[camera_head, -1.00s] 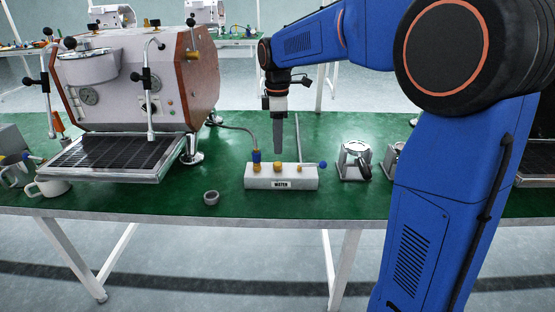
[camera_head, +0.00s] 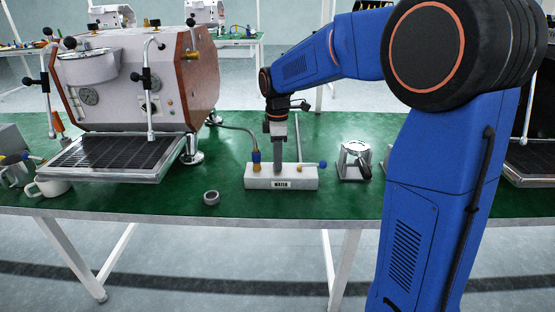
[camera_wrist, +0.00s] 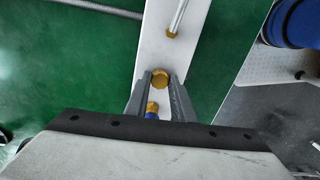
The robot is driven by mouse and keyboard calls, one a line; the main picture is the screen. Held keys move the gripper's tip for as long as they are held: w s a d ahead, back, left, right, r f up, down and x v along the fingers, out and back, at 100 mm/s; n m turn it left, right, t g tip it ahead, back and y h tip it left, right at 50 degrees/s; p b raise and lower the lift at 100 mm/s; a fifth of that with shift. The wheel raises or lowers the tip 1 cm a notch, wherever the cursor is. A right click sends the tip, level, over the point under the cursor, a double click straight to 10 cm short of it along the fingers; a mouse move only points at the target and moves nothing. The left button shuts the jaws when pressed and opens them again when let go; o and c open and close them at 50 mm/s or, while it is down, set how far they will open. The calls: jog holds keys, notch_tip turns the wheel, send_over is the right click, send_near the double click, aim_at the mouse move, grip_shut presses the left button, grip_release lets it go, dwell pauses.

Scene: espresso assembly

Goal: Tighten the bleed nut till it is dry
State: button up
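The white manifold block (camera_head: 281,184) labelled WATER sits on the green table. My gripper (camera_head: 278,170) points straight down over its middle, and its fingers hide the middle brass nut in the head view. In the wrist view that brass nut (camera_wrist: 160,78) shows between the fingertips of my gripper (camera_wrist: 160,82). A finger stands on each side of it, with what looks like a narrow gap, so I see it as open around the nut. Whether water is leaking at the nut cannot be seen.
A brass and blue hose fitting (camera_head: 256,161) stands left of my fingers. A blue-tipped valve handle (camera_head: 322,164) is at the block's right end. A grey ring (camera_head: 211,197), an espresso machine (camera_head: 135,90) and a metal stand (camera_head: 355,160) are nearby. The table front is mostly clear.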

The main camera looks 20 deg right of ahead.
grip_shut()
jog(key=m, duration=0.7)
jog(key=shift+m, duration=0.3)
jog(key=m, duration=0.3)
jog(key=shift+m, duration=2.1)
jog(key=shift+r, duration=0.1)
